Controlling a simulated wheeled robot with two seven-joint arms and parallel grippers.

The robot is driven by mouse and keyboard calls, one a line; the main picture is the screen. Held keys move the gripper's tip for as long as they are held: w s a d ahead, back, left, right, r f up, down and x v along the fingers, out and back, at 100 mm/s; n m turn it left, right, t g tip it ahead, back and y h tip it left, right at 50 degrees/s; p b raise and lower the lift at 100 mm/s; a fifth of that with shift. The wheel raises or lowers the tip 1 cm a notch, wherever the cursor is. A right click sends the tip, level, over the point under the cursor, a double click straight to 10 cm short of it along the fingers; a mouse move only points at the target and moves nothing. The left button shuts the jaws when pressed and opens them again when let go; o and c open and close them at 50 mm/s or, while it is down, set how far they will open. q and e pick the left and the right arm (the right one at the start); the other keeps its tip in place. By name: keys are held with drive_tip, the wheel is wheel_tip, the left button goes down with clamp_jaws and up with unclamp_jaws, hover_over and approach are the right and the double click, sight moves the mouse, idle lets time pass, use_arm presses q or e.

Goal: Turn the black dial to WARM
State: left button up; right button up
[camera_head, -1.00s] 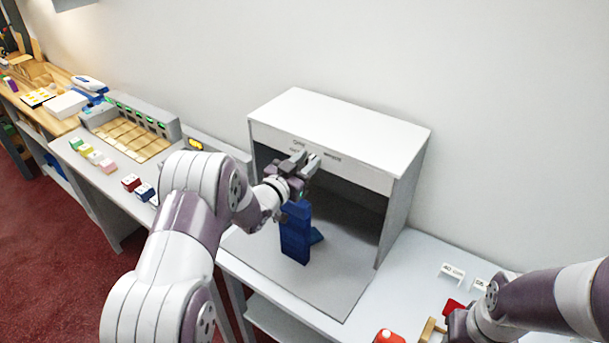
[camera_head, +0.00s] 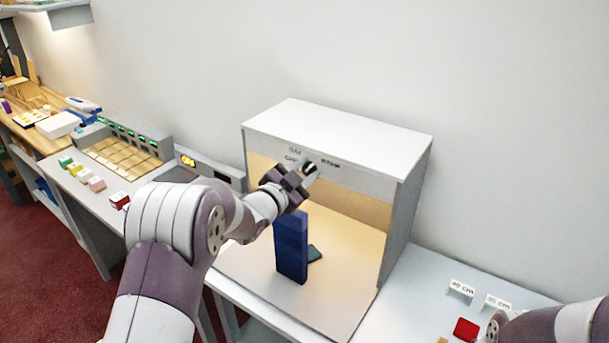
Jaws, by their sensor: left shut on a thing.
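The black dial (camera_head: 309,168) is on the front panel of the white light booth (camera_head: 340,127), with small printed labels around it that I cannot read surely. My left gripper (camera_head: 305,174) is at the panel, shut on the dial, and its fingers hide part of it. The dial's pointer cannot be made out. The booth's inside glows a warm yellow. My right arm shows at the bottom right, but its gripper is out of the picture.
White label stands (camera_head: 461,289) and a red piece (camera_head: 466,329) are at the right. A control box (camera_head: 205,168) is left of the booth.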

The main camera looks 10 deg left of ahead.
use_arm(q)
drive_tip(key=o, duration=1)
drive_tip(key=shift+o, duration=0.2)
drive_tip(key=b+v, duration=0.3)
drive_tip(key=v, duration=0.9)
drive_tip(key=shift+s, duration=0.35)
drive_tip(key=shift+a, duration=0.1)
